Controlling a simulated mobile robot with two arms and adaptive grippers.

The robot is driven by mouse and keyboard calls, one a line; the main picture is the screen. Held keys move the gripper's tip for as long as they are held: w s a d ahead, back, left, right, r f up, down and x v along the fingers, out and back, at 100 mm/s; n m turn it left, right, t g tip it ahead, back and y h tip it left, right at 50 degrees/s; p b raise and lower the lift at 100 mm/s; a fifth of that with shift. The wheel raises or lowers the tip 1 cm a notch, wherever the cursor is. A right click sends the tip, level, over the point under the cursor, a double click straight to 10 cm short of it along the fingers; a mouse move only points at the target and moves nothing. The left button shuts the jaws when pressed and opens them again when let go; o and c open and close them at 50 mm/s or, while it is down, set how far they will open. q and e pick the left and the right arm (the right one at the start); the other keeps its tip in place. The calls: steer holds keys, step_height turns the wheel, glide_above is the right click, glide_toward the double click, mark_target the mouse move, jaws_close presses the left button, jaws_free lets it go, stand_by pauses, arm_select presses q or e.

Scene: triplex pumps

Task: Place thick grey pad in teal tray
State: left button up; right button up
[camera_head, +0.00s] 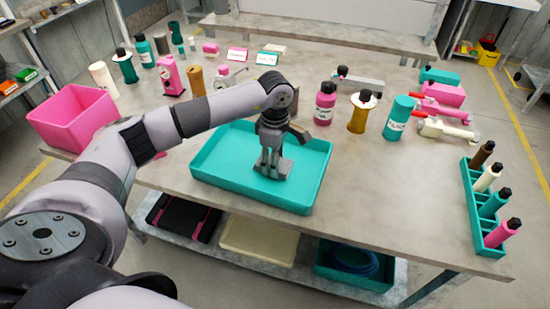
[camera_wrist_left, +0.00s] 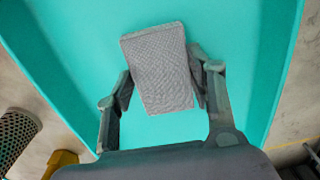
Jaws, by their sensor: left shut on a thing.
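The teal tray (camera_head: 222,155) lies on the grey table near its front edge. My left gripper (camera_head: 271,168) points down over the middle of the tray. In the left wrist view my left gripper (camera_wrist_left: 160,95) is shut on the thick grey pad (camera_wrist_left: 158,65), with one finger on each side of it. The pad is a grey textured block, and the teal tray (camera_wrist_left: 262,50) fills the background behind it. In the head view the pad is hard to tell apart from the grey fingers. Whether the pad touches the tray floor is unclear. My right gripper is not in view.
A pink bin (camera_head: 75,118) stands at the table's left end. A teal rack (camera_head: 480,215) with several bottles stands at the right edge. Several bottles, including a magenta one (camera_head: 325,103), stand behind the tray.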

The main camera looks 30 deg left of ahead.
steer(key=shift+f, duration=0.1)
arm_select(q)
steer(key=shift+f, duration=0.2)
steer(key=o, duration=0.6)
steer(key=shift+r, duration=0.1)
steer(key=o, duration=0.3)
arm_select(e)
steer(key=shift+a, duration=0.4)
arm_select(q)
steer(key=shift+o, duration=0.2)
steer(key=shift+r, duration=0.2)
step_height(320, 180, up, 12)
steer(key=b, duration=0.1)
steer(key=shift+b, duration=0.3)
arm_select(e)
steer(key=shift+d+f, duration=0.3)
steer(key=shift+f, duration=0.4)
arm_select(q)
steer(key=shift+f, duration=0.1)
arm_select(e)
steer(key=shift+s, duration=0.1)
